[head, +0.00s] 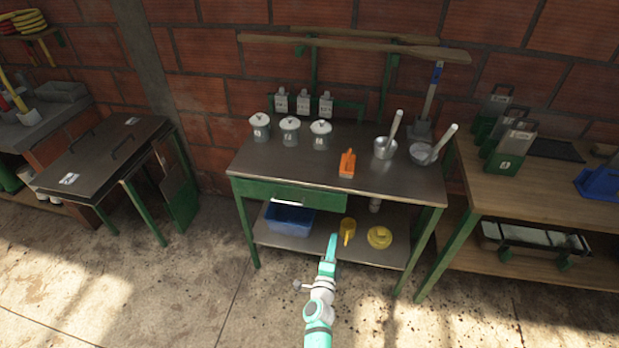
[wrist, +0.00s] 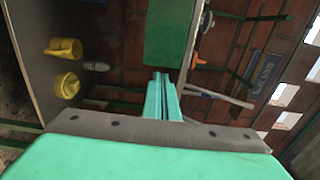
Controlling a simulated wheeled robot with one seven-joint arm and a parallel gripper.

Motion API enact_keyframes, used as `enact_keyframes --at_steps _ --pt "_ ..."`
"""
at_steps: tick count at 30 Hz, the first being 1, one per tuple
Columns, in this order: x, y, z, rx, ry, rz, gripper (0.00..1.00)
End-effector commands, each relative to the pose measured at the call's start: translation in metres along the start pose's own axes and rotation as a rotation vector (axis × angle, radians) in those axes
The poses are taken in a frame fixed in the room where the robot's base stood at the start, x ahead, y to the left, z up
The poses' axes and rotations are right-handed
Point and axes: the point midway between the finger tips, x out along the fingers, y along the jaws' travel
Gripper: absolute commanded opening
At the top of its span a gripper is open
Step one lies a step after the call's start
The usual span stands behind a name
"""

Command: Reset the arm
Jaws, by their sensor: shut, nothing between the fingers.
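My gripper (head: 332,240) is at the end of my raised teal and white arm, in front of the metal worktable (head: 270,160). In the wrist view my gripper (wrist: 161,78) has its two teal fingers together with nothing between them. In the head view it overlaps the front of the table's lower shelf (head: 385,254). I cannot tell its exact distance from the table. In the wrist view the scene appears turned on its side, with the green drawer front (wrist: 168,35) just beyond the fingertips.
On the lower shelf are a blue bin (head: 290,219), a yellow mug (head: 347,230) and a yellow lidded pot (head: 379,237). A wooden table (head: 530,195) stands right; open floor (head: 190,290) lies left.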

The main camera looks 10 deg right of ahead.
Motion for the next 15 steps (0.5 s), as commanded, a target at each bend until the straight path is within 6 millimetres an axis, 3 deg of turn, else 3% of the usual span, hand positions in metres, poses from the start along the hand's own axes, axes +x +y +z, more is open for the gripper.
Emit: enact_keyframes --at_steps 5,8,11,15 --pt "-0.003 0.002 0.0 -0.007 -0.002 0.002 0.0" --pt "-0.018 0.007 0.005 -0.045 -0.017 0.005 0.0" --pt "-0.049 0.015 0.006 -0.125 -0.04 0.011 0.0" --pt "-0.105 0.024 0.003 -0.28 -0.075 0.017 0.0"
